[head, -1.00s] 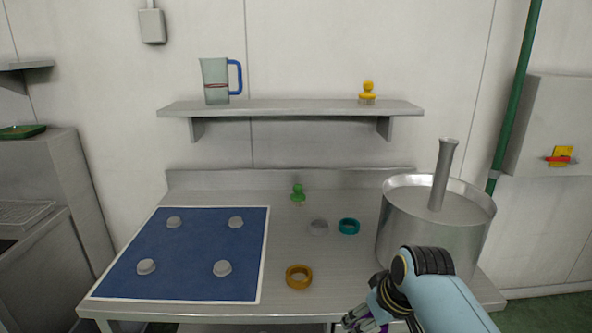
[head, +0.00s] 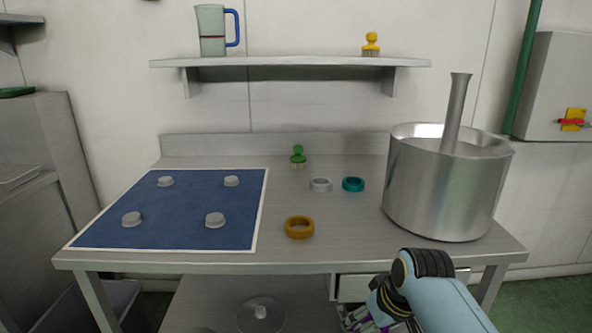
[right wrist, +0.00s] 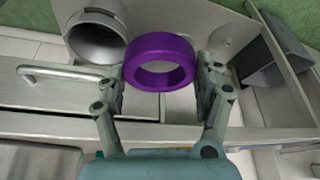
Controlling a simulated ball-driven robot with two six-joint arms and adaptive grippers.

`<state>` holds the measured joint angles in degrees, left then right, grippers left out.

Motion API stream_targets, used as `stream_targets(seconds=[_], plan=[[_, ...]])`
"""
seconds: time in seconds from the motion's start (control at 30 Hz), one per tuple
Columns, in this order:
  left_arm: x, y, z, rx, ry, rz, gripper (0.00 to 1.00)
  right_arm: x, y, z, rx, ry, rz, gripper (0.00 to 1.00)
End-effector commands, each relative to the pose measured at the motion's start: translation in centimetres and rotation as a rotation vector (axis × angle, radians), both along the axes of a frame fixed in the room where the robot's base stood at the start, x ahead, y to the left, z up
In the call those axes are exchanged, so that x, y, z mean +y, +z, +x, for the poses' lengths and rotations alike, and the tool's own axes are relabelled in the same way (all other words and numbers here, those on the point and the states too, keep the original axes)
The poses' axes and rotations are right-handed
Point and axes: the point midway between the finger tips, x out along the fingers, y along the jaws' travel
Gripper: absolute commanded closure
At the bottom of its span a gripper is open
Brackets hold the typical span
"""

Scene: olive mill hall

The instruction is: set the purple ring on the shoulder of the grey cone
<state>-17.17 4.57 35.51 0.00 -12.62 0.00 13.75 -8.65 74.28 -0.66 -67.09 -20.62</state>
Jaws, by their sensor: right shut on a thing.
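The purple ring (right wrist: 160,63) is between the fingers of my right gripper (right wrist: 162,85) in the right wrist view, its hole showing. My right gripper (head: 372,314) is shut on it. In the head view the gripper is low, in front of the table's front edge, and only bits of purple show at the bottom edge. Several short grey stubs stand on the blue mat (head: 190,204), one being the front right grey stub (head: 215,220). I cannot make out a clear grey cone or tell whether a stub is it. My left gripper is not in view.
An orange ring (head: 299,227), grey ring (head: 321,185), teal ring (head: 353,184) and green-knobbed brush (head: 298,156) are on the steel table (head: 330,250). A large pot (head: 440,190) stands at right. A wall shelf (head: 290,62) holds a jug (head: 211,30) and yellow brush (head: 371,44).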

Motion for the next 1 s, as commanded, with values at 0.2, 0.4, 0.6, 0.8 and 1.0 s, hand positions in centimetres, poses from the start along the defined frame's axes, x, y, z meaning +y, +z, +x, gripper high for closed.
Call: stream_targets(seconds=[0.2,0.4,0.6,0.8,1.0], plan=[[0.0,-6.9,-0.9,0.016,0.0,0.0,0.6,0.0,-7.3,-0.3,0.01,-0.001,0.0,0.74],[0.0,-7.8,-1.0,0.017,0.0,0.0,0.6,0.0,-8.3,-0.3,0.011,0.0,0.001,0.74],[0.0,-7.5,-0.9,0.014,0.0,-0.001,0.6,0.0,-8.0,-0.3,0.011,0.0,0.001,0.74],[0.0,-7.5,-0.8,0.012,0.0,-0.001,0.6,0.0,-8.1,-0.3,0.011,0.0,0.001,0.74],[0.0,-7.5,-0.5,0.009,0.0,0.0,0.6,0.0,-8.1,-0.3,0.012,0.0,0.0,0.74]])
